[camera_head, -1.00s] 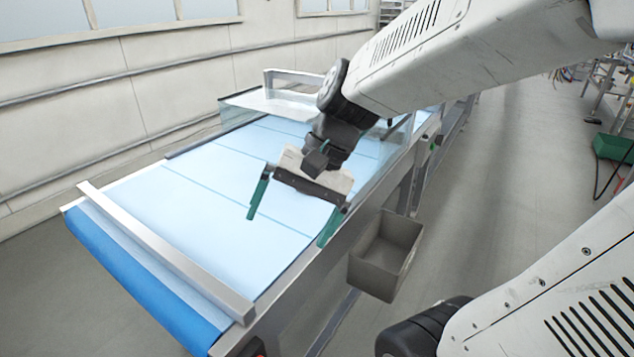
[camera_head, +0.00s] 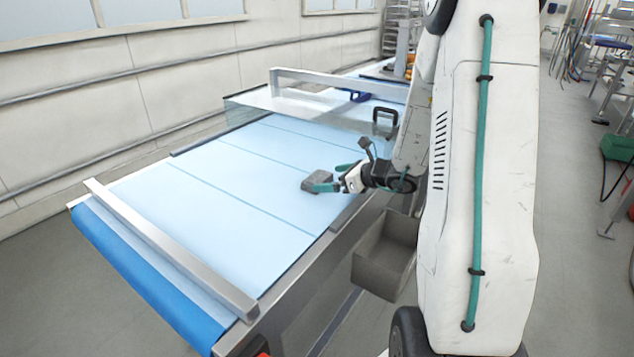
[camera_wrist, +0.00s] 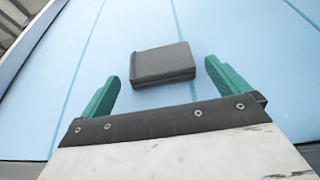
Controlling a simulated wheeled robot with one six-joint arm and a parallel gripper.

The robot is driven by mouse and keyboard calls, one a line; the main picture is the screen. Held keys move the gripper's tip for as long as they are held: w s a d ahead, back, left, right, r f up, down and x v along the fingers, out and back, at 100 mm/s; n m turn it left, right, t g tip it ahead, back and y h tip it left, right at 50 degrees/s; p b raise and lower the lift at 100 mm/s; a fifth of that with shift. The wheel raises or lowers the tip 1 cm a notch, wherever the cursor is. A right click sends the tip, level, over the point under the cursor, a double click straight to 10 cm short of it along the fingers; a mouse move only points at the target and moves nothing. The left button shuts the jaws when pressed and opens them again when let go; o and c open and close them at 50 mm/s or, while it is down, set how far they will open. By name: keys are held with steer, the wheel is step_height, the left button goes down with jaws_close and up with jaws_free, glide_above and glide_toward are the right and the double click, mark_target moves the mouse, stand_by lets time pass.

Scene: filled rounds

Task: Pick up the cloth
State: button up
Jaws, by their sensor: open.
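The cloth (camera_head: 317,181) is a dark grey, folded, flat block lying on the light blue conveyor belt, near its right side. In the wrist view the cloth (camera_wrist: 162,64) lies just ahead of the fingertips, roughly centred between them. My gripper (camera_head: 336,178) is low over the belt, reaching in from the right, with its green fingers at the cloth. In the wrist view my gripper (camera_wrist: 160,88) is open, its two green fingers spread wide with nothing held between them.
The conveyor belt (camera_head: 240,195) is otherwise clear around the cloth. A metal bar (camera_head: 170,248) crosses its near end. A clear guard with a metal frame (camera_head: 340,85) stands farther back. An open grey bin (camera_head: 385,262) hangs at the belt's right side.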

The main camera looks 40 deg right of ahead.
mark_target(319, 178)
steer(key=x, duration=0.5)
steer(key=shift+w+a+f, duration=0.1)
steer(key=shift+w+a, duration=0.15)
steer(key=shift+w, duration=0.05)
steer(key=c, duration=0.8)
